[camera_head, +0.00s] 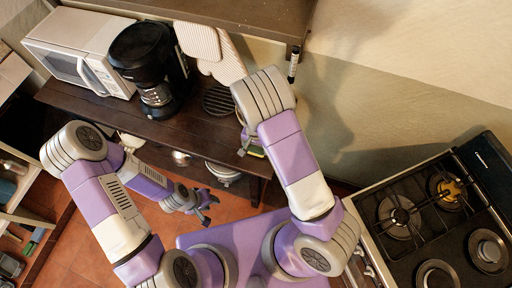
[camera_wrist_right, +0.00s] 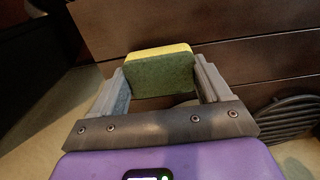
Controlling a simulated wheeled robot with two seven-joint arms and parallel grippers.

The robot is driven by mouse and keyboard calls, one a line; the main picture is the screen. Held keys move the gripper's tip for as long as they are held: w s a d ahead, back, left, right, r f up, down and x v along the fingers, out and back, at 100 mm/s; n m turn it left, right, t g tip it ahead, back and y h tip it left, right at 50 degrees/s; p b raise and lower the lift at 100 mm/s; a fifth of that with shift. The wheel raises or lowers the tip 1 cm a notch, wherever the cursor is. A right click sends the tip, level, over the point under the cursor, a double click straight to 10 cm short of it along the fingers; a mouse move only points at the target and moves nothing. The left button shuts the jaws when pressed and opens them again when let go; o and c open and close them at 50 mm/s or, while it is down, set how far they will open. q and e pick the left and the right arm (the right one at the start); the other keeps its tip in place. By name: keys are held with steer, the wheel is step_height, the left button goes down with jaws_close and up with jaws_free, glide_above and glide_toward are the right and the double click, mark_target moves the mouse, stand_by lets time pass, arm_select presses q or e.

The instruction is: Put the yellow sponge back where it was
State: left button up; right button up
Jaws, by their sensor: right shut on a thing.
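The yellow sponge (camera_wrist_right: 160,72), yellow along its upper edge with a green scouring face, sits between the two fingers of my right gripper (camera_wrist_right: 160,85) in the right wrist view. That gripper is shut on it. In the head view, my right gripper (camera_head: 251,147) is mostly hidden by its own arm, at the right end of the dark wooden shelf (camera_head: 120,118); a small green-yellow bit of the sponge (camera_head: 256,153) shows there. My left gripper (camera_head: 209,207) is empty, with its fingers apart, over the floor in front of the shelf.
A white microwave (camera_head: 72,55), a black coffee maker (camera_head: 150,68) and a round dark trivet (camera_head: 219,100) stand on the shelf. Pale boards (camera_head: 210,45) lean behind. An upper shelf (camera_head: 240,12) overhangs. A gas stove (camera_head: 435,215) is at the right.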

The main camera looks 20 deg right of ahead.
steer(key=shift+w+f, duration=0.1)
steer(key=shift+f, duration=0.65)
steer(key=shift+f, duration=0.1)
steer(key=o, duration=1)
steer(key=shift+r, duration=0.45)
step_height(320, 180, up, 11)
steer(key=shift+r+p, duration=0.2)
steer(key=shift+p, duration=0.6)
